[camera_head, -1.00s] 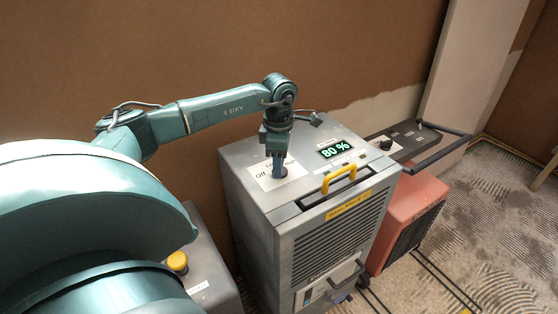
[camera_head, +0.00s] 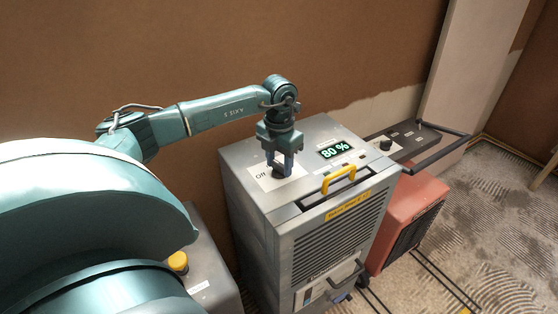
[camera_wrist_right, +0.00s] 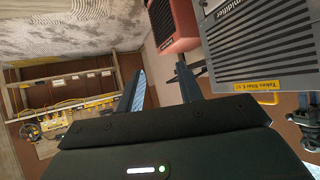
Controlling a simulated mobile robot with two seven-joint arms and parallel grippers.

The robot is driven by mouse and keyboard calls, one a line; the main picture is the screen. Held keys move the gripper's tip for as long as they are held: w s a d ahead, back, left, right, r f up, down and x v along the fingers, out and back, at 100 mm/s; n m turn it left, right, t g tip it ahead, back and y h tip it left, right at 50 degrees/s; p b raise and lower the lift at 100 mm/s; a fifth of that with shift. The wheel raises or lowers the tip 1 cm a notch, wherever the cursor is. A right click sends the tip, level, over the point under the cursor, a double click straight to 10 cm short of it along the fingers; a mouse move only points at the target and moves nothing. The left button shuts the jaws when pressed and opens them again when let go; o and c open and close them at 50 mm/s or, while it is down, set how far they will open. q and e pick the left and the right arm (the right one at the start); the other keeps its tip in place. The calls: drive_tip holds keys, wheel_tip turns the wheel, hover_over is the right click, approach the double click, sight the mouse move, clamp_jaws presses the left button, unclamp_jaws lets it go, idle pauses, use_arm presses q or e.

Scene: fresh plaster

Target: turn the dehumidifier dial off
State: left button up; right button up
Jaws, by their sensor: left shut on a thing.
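The dehumidifier (camera_head: 247,214) is a grey metal box with a green display (camera_head: 335,151) reading 80 % on its top. Its dial (camera_head: 281,173) sits on a white label plate marked "Off" at the left; the dial is mostly hidden by my fingers. My left gripper (camera_head: 284,167) points down from above and is shut on the dial. My right gripper (camera_wrist_right: 161,77) shows in the right wrist view with its two fingers apart and nothing between them. The dehumidifier's front grille (camera_wrist_right: 262,48) is at the upper right there.
A yellow handle (camera_head: 339,176) rises from the dehumidifier's top, right of the dial. A red unit (camera_head: 408,210) and a dark panel with a knob (camera_head: 386,145) stand to the right. A brown wall (camera_head: 330,50) is close behind. A yellow button (camera_head: 178,262) shows at lower left.

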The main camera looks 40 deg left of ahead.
sight(280, 164)
use_arm(q)
drive_tip(key=n, duration=0.4)
drive_tip(key=shift+r+n+p, duration=0.1)
drive_tip(key=shift+n+p, duration=0.2)
drive_tip(key=n, duration=0.4)
drive_tip(key=shift+p, duration=0.3)
drive_tip(key=shift+w+n, duration=0.1)
drive_tip(key=shift+n, duration=0.2)
drive_tip(key=o, duration=1)
wheel_tip(280, 164, up, 13)
drive_tip(key=shift+r+b, duration=0.1)
drive_tip(key=shift+b, duration=0.6)
drive_tip(key=shift+d, duration=0.1)
